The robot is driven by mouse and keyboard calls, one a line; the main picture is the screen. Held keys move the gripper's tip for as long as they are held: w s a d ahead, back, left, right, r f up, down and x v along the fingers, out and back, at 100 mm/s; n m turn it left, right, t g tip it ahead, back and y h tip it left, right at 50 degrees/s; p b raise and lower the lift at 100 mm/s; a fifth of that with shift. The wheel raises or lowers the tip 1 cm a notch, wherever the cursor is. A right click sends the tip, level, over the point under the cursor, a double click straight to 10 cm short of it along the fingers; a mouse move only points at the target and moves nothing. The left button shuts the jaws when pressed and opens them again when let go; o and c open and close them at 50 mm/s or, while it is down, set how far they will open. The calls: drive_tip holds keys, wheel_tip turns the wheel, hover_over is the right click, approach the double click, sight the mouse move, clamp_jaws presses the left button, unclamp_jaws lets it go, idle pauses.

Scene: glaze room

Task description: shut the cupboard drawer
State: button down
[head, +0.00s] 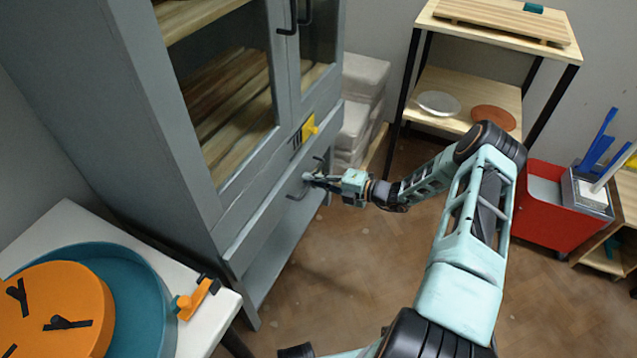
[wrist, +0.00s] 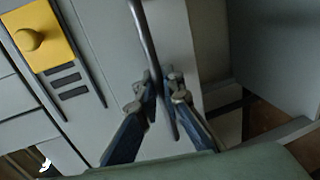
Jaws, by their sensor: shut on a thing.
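The grey cupboard (head: 160,130) stands at the left in the head view, with glazed doors above. Its drawer (head: 255,220) is the long grey front below the doors; how far it stands out is hard to tell. The dark bar handle (head: 297,195) is on the drawer front and shows in the wrist view as a slanted dark bar (wrist: 145,35). My gripper (head: 310,179) is at the handle. In the wrist view its fingertips (wrist: 162,82) are closed around the bar. The fingers hide part of the handle in the head view.
A yellow block with a knob (head: 309,128) is on the cupboard front above the drawer. A white table with a teal round tray (head: 150,290) stands near left. A shelf rack (head: 470,85) and red bin (head: 545,220) stand right. Open floor lies between.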

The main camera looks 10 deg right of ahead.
drive_tip(key=shift+w+a+r, duration=0.1)
drive_tip(key=shift+w+a, duration=0.55)
drive_tip(key=shift+a, duration=0.2)
drive_tip(key=c, duration=2.1)
unclamp_jaws()
drive_tip(key=v, duration=1.2)
